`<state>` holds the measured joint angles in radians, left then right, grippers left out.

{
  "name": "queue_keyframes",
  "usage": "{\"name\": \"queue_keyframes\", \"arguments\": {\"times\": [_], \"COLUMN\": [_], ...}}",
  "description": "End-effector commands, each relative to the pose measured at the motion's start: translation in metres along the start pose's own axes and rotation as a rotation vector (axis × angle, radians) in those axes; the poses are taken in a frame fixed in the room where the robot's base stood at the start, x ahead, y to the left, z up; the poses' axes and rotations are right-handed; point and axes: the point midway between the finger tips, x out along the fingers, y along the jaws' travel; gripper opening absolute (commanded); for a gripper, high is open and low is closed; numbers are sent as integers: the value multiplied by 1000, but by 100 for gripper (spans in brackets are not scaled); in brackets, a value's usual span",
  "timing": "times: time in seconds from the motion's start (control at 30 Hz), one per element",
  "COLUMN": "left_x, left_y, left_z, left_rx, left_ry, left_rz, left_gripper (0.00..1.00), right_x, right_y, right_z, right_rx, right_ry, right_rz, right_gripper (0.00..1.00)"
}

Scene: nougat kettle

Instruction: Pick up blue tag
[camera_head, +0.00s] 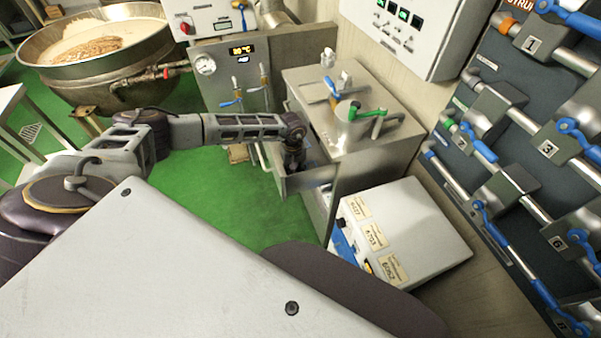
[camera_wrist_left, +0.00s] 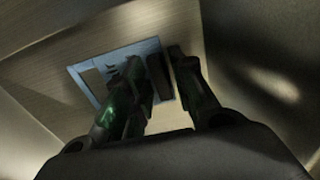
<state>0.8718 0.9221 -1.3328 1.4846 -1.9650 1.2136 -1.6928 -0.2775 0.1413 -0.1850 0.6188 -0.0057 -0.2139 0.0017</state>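My left arm reaches in from the left in the head view, and its gripper (camera_head: 293,160) points down into an open metal drawer (camera_head: 311,179). In the left wrist view a light-blue rectangular tag (camera_wrist_left: 117,53) with dark marks lies tilted on the drawer floor. My left gripper's fingers (camera_wrist_left: 163,60) overlap the tag's right part, with a narrow gap between them. Whether they touch or grip the tag is unclear, as they hide part of it. In the head view the tag cannot be made out inside the drawer. My right gripper is not in view.
A white box (camera_head: 410,235) with labels stands right of the drawer. A kettle (camera_head: 100,50) is at the back left. A valve board (camera_head: 520,130) is at right. Green floor (camera_head: 225,200) is clear.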

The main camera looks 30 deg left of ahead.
Motion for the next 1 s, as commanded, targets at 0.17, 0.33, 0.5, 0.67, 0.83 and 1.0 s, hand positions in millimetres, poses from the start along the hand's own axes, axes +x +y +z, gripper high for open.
{"name": "queue_keyframes", "arguments": {"times": [0.17, 0.33, 0.5, 0.67, 0.83, 1.0], "left_x": [0, 0, -1, -9, -27, -52], "left_y": [0, 0, 0, 1, 1, 0], "left_z": [0, 0, 0, 0, -1, -1], "left_rx": [0, 0, 0, 0, 1, 1], "left_ry": [0, 0, 0, 1, 2, 2], "left_rz": [0, 0, 1, 3, 3, 2], "left_gripper": [0, 0, 0, 0, 0, 0], "right_x": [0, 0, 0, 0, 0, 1], "right_y": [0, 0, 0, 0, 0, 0], "right_z": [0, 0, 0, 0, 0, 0], "right_rx": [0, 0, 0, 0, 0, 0], "right_ry": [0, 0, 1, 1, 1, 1], "right_rz": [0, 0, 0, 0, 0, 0], "right_gripper": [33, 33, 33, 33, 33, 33]}}
